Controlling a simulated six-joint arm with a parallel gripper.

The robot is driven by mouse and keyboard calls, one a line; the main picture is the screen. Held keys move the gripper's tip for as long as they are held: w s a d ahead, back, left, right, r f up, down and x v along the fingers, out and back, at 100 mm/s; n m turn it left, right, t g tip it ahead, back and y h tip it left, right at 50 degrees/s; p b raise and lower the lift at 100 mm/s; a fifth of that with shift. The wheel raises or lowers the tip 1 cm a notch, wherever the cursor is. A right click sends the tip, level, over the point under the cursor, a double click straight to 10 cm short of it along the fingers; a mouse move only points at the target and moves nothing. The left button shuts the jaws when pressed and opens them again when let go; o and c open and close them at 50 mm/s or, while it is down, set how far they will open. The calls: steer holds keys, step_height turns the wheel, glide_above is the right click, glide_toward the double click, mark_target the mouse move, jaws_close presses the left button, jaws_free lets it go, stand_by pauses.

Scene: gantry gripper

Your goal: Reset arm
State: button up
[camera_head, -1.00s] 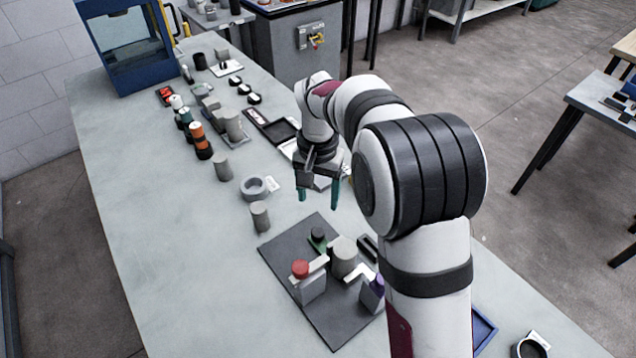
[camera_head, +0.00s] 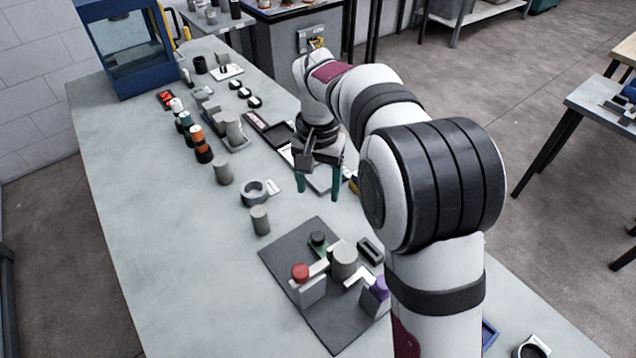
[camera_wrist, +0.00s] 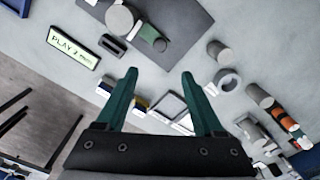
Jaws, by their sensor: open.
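My gripper (camera_head: 318,192) hangs above the bench in the head view, its green fingers apart with nothing between them. The wrist view shows the same open fingers (camera_wrist: 160,80) with a white-and-grey tray (camera_wrist: 172,106) below and beyond them. The dark grey mat (camera_head: 282,252) lies in front of my gripper. On it stand a grey block with a red cap (camera_head: 300,280), a grey cylinder (camera_head: 344,262) and a purple-capped piece (camera_head: 377,294). My arm hides part of the bench on the right.
A grey ring (camera_head: 253,193) and a grey cylinder (camera_head: 260,220) stand left of my gripper. Several bottles and cylinders line the bench farther back, near a blue-framed machine (camera_head: 130,50). A sign (camera_wrist: 74,48) shows in the wrist view. The bench's left side is clear.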

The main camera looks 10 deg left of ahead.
steer(key=s+d+r+m+y, duration=0.1)
steer(key=s+d+r, duration=0.2)
steer(key=s+d, duration=0.35)
steer(key=s+d+r+m, duration=0.1)
steer(key=s+d+r, duration=0.25)
steer(key=s, duration=0.65)
steer(key=s+d+f, duration=0.1)
steer(key=s+f, duration=0.1)
steer(key=s, duration=0.4)
steer(key=s+d+f+m, duration=0.1)
steer(key=s+f, duration=0.1)
steer(key=s, duration=0.4)
steer(key=shift+s+d+f+y, duration=0.25)
steer(key=shift+d+f+y, duration=0.05)
steer(key=shift+d+y, duration=0.1)
